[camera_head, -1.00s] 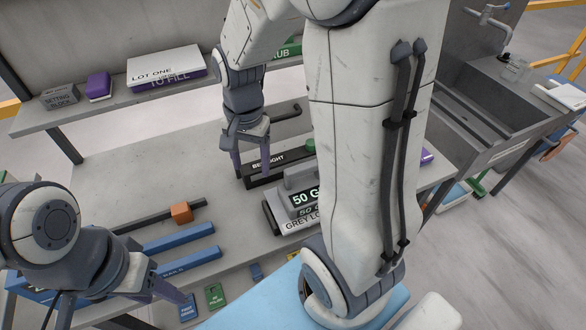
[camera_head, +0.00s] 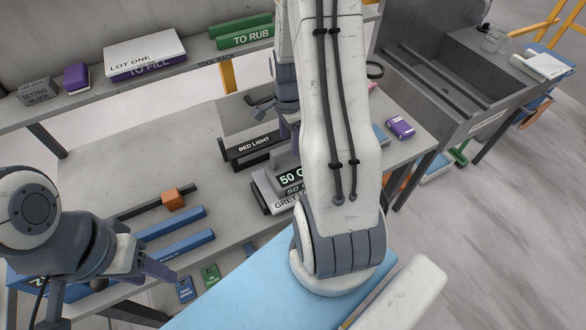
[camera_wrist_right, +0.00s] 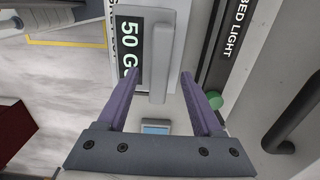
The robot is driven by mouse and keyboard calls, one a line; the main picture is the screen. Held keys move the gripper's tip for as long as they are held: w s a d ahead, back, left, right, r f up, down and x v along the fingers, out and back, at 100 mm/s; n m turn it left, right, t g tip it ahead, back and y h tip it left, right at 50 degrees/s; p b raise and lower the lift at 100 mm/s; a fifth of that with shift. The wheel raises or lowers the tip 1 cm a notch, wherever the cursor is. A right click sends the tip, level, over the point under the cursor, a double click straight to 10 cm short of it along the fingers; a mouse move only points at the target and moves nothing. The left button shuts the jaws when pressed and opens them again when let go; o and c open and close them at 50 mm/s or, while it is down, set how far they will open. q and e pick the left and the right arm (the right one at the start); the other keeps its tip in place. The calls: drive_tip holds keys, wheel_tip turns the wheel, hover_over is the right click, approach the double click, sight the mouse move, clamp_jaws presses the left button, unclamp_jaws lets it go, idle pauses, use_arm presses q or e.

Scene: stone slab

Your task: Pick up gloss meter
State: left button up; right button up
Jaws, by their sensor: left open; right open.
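A pale body with a small blue screen (camera_wrist_right: 157,128) lies under my right gripper in the right wrist view; it may be the gloss meter, but most of it is hidden. My right gripper (camera_wrist_right: 163,75) is open and empty, its purple fingers on either side of a grey bar-shaped handle (camera_wrist_right: 160,60) beside the "50 G" label. In the head view, my right arm hides most of this gripper and whatever is below it. My left gripper (camera_head: 150,270) is open at the lower left, near blue bars, away from the labelled block.
The "50 G" block (camera_head: 290,180) sits on a grey block on the bench. The black "BED LIGHT" bar (camera_head: 252,147) stands behind it. An orange cube (camera_head: 173,199), blue bars (camera_head: 180,242) and a purple item (camera_head: 400,127) lie around. The left middle of the bench is clear.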

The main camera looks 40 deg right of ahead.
sight(289, 146)
drive_tip(key=shift+f+p, duration=0.45)
drive_tip(key=shift+f, duration=1.4)
clamp_jaws()
drive_tip(key=shift+r, duration=0.1)
